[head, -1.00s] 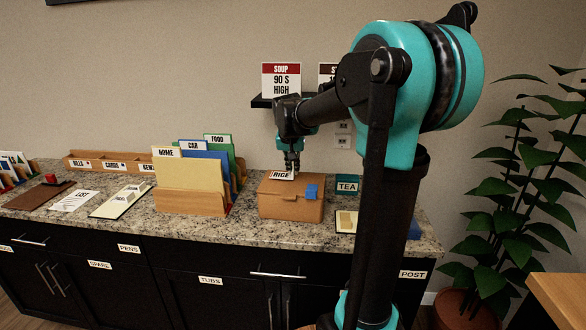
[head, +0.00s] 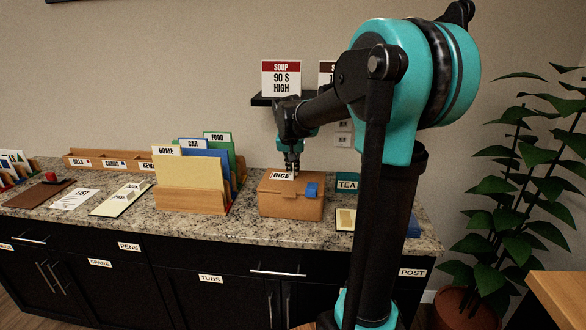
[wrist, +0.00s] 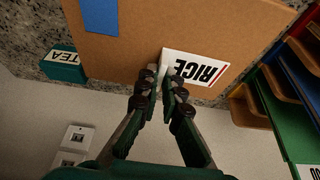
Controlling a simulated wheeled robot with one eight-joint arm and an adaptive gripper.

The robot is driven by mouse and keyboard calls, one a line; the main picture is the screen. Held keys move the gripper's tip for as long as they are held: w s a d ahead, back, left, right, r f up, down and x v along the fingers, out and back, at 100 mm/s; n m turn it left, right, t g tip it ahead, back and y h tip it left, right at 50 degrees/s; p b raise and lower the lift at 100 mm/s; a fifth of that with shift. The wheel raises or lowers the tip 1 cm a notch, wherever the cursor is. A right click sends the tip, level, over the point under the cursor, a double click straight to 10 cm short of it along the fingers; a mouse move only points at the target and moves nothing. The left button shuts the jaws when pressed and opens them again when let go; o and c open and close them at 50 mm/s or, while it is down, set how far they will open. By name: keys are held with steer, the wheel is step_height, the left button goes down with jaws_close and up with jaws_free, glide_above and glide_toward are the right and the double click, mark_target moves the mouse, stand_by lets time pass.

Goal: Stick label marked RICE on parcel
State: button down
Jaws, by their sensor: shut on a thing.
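The parcel (head: 290,206) is a brown cardboard box with a blue patch, standing on the granite counter; its top fills much of the wrist view (wrist: 140,30). The white RICE label (head: 282,175) lies at or just above the parcel's top, near its back left; I cannot tell if it touches fully. In the wrist view the label (wrist: 196,70) reads RICE with a red stripe at one end. My gripper (head: 292,170) points down over the parcel. Its fingertips (wrist: 164,92) are shut on the label's edge.
A file holder (head: 190,201) with HOME, CAR and FOOD folders stands left of the parcel. A teal TEA box (head: 347,183) is close on its right. A shelf (head: 268,101) with a SOUP sign is on the wall behind my gripper.

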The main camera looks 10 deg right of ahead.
steer(key=shift+f, duration=0.1)
stand_by(0.3)
steer(key=c, duration=1.6)
jaws_free()
steer(key=shift+r, duration=3)
